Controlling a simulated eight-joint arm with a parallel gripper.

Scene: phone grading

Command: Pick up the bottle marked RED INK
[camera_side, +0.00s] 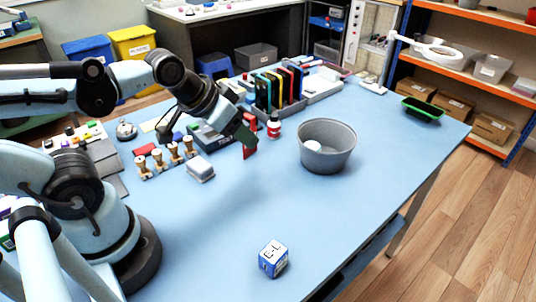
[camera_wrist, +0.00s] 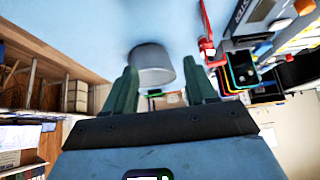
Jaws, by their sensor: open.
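A small bottle (camera_side: 274,126) with a red and white label stands on the blue table just right of my gripper, left of the grey bucket; its lettering is too small to read. My gripper (camera_side: 247,143) is above the table, pointing down and apart from the bottle. In the wrist view, my gripper (camera_wrist: 161,70) shows two dark green fingers spread apart with nothing between them. A red and white shape (camera_wrist: 208,48) beyond the right finger may be the bottle. A red patch shows at the fingers in the side view; I cannot tell what it belongs to.
A grey bucket (camera_side: 327,158) holding something white stands right of the bottle. A rack of coloured phones (camera_side: 277,88) is behind it. A blue-white cube (camera_side: 273,258) sits in front. The front table is mostly clear.

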